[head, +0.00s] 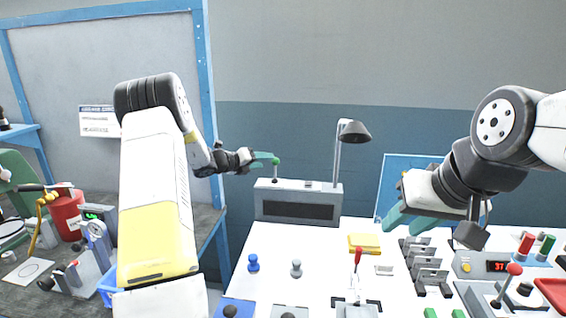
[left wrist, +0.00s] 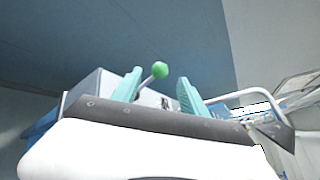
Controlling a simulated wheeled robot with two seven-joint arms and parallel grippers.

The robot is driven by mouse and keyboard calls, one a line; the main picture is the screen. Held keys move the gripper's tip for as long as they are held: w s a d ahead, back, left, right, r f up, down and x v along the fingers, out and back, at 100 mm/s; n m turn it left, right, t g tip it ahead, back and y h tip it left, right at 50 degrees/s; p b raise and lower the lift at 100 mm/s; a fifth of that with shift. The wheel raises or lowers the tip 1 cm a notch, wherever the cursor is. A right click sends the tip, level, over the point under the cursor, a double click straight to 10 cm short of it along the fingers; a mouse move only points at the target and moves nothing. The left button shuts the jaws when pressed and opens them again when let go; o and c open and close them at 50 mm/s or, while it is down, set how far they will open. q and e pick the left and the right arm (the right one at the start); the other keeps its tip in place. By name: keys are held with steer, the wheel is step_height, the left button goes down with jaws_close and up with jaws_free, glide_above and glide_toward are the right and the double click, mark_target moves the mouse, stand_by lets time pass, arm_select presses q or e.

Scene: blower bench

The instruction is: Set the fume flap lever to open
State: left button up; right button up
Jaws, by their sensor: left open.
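The fume flap lever (head: 275,170) has a green ball knob on a thin stem, standing on top of a grey box (head: 262,196) with a dark front slot at the back of the white bench. In the left wrist view the green knob (left wrist: 160,69) shows between my two teal fingertips, its stem leaning. My left gripper (head: 264,158) is open at the lever's knob; I cannot tell whether a finger touches it. My right gripper (head: 412,216) hangs over the right part of the bench, away from the lever; its jaw opening is unclear.
A desk lamp (head: 353,131) rises behind the box's right end. A yellow pad (head: 364,243), a red-knobbed lever (head: 358,256) and a grey slotted rack (head: 428,274) stand on the bench. Blue and grey knobs stand front left. A blue frame post (head: 208,90) is left of the box.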

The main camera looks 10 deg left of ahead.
mark_target(275, 161)
arm_select(q)
steer(key=x, duration=0.7)
steer(key=shift+d, duration=0.15)
steer(key=shift+c, duration=0.2)
jaws_close()
steer(key=shift+f, duration=0.1)
stand_by(0.9)
